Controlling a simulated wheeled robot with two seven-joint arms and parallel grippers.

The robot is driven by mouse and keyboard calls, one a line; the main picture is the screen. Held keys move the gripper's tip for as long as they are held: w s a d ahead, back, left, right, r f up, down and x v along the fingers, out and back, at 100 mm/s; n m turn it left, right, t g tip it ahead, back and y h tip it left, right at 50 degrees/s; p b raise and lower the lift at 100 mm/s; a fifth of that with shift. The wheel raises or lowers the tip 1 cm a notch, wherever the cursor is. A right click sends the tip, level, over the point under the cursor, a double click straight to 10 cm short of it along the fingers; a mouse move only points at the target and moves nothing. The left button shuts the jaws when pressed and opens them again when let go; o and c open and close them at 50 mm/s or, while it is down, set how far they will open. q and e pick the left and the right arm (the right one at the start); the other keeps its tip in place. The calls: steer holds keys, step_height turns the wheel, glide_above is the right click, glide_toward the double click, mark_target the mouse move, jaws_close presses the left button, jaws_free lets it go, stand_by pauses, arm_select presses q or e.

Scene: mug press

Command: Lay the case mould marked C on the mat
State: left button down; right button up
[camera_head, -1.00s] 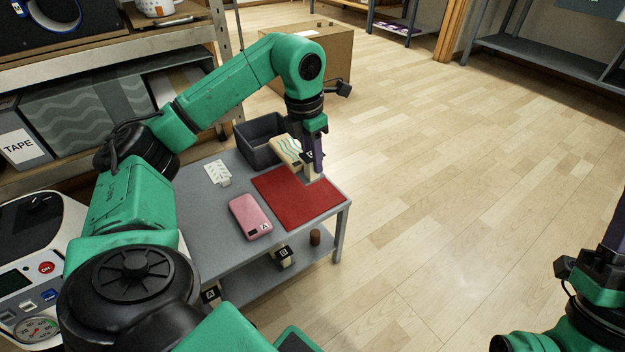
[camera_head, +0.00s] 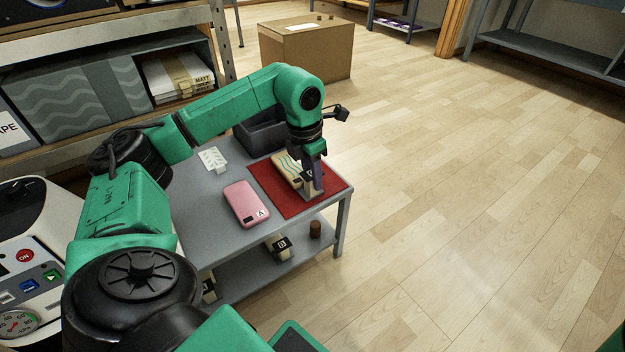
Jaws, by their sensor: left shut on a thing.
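The red mat (camera_head: 275,190) lies on the front right of the grey table. A cream case mould with teal wavy lines (camera_head: 286,168) is over the mat, low down; part of it is behind my gripper. A dark mark shows at its end, and it looks like a C. My left gripper (camera_head: 312,190) points down and is shut on this mould. I cannot tell whether the mould touches the mat. A pink case mould marked A (camera_head: 244,203) lies on the table left of the mat. My right gripper is out of view.
A dark grey bin (camera_head: 262,136) stands behind the mat. A white patterned card (camera_head: 212,159) lies on the table. A block marked B (camera_head: 281,245) and a brown cylinder (camera_head: 315,229) are on the lower shelf. A cardboard box (camera_head: 305,52) stands on the floor.

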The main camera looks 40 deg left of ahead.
arm_select(q)
steer(key=shift+r, duration=0.1)
steer(key=c, duration=0.6)
jaws_free()
steer(key=shift+o, duration=0.2)
